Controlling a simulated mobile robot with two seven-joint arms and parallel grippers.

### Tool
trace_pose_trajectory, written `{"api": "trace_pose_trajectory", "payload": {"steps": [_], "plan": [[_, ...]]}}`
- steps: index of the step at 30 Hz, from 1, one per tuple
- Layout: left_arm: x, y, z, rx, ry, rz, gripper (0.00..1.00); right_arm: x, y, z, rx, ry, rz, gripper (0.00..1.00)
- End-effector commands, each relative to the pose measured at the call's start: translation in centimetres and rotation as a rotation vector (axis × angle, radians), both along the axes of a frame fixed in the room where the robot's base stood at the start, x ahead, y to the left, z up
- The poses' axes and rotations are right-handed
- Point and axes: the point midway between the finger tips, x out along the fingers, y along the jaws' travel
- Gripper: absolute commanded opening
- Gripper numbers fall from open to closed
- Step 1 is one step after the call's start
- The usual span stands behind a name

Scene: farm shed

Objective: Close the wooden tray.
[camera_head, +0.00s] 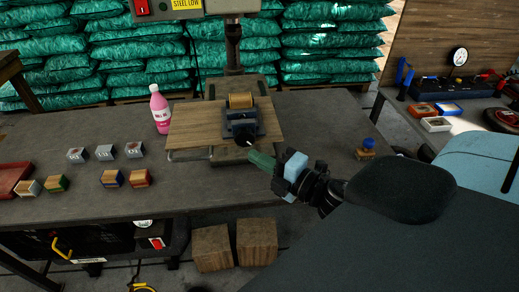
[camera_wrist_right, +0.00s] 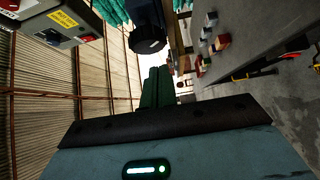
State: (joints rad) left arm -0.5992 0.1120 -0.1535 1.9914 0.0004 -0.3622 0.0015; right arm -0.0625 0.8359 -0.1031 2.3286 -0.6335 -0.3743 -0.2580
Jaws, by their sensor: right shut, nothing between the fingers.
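The wooden tray (camera_head: 182,135) is a flat light-brown board on the grey workbench, below the machine's column. A dark metal fixture (camera_head: 240,127) with a tan block (camera_head: 240,100) stands on its middle. My right gripper (camera_head: 253,155) has green fingers, shut and empty, with the tips just in front of the fixture and the tray's front edge. I cannot tell if they touch. In the right wrist view the fingers (camera_wrist_right: 158,82) are together, below a dark round part (camera_wrist_right: 146,36). My left gripper is out of view.
A pink bottle (camera_head: 160,110) stands left of the tray. Several small blocks (camera_head: 105,153) and a red tray (camera_head: 12,178) are at the bench's left. Green sacks (camera_head: 60,65) are stacked behind.

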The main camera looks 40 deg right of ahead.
Motion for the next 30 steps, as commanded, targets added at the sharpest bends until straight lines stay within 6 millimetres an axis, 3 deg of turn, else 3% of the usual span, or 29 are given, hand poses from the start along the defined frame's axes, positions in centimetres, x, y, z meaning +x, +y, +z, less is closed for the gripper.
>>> {"api": "trace_pose_trajectory", "payload": {"steps": [7,23,30], "plan": [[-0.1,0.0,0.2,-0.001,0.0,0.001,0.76,2.0,-1.2,0.1,0.0,-0.001,0.001,0.0],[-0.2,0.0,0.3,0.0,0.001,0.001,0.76,2.6,-1.6,0.0,0.001,-0.001,0.001,0.0],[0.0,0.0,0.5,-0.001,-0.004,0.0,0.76,5.2,-3.3,0.2,-0.002,-0.004,-0.003,0.0]]}}
